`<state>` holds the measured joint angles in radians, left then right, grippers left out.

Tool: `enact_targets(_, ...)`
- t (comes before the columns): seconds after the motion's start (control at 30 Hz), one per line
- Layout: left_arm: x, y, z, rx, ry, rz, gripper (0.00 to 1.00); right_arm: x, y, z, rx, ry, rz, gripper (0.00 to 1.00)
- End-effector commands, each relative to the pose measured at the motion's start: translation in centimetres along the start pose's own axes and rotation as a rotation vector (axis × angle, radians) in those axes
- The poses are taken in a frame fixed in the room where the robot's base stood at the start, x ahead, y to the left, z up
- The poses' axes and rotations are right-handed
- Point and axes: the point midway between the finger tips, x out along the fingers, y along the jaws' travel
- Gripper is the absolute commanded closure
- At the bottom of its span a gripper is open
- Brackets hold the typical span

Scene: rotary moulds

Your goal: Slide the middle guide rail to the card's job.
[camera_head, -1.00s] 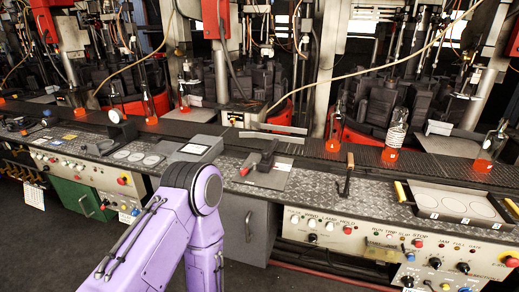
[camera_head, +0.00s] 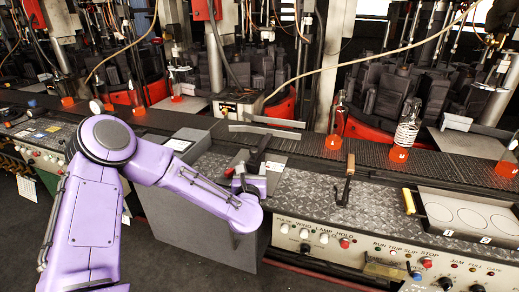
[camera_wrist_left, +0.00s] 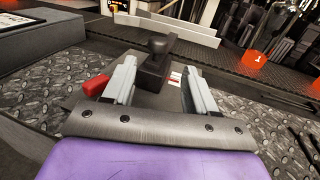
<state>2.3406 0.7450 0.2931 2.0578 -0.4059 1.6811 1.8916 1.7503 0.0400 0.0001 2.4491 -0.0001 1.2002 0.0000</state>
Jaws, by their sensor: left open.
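A red block (camera_wrist_left: 95,85) sits left of the fingers. A small white label (camera_head: 275,166) lies right of the handle; its print is unreadable. My right gripper is out of view.
Bottles on orange bases (camera_head: 398,154) stand on the conveyor. A grey box (camera_head: 182,144) is left of the handle. Patterned metal deck (camera_head: 309,190) is bare between handle and lever.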

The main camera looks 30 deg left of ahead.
Motion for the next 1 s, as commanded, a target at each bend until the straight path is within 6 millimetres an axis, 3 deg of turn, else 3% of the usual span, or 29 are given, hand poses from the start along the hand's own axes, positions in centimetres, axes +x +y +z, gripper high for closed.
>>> enact_targets(0.43,8.7,0.1,0.2,0.002,0.000,0.002,0.43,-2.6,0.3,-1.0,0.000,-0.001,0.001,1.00)
enact_targets(0.6,10.1,0.0,0.0,0.001,0.002,0.000,0.43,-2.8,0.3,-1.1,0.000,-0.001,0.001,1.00)
enact_targets(0.83,10.2,0.0,0.0,0.000,0.001,0.000,0.43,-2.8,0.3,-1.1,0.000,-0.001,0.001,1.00)
enact_targets(0.87,10.2,0.0,-0.1,0.001,0.001,0.000,0.50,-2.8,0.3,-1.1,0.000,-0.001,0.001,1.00)
enact_targets(1.0,10.2,0.0,-0.1,0.001,0.002,0.000,0.95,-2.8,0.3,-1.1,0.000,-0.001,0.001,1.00)
